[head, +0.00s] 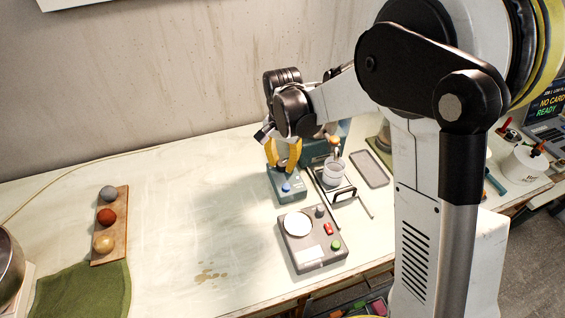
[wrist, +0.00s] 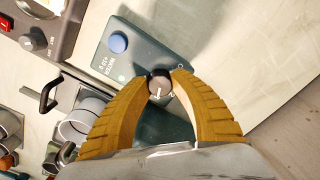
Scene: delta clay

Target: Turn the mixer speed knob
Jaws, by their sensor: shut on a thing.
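The mixer speed knob (wrist: 159,84) is a small round dark-rimmed knob with a white pointer line, on the teal mixer base (wrist: 128,62). My gripper (wrist: 160,80) has its yellow fingertips on both sides of the knob and is shut on it. In the head view my gripper (head: 284,164) points down at the teal mixer (head: 289,191), and the knob is hidden there behind the fingers. A blue button (wrist: 118,42) sits on the same base; it also shows in the head view (head: 287,187).
A grey control box (head: 311,255) with a white disc, red switch and green button stands in front. A beaker (head: 334,172) on a small stand and a grey tray (head: 370,168) are to the right. A wooden board (head: 108,230) with several balls lies left.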

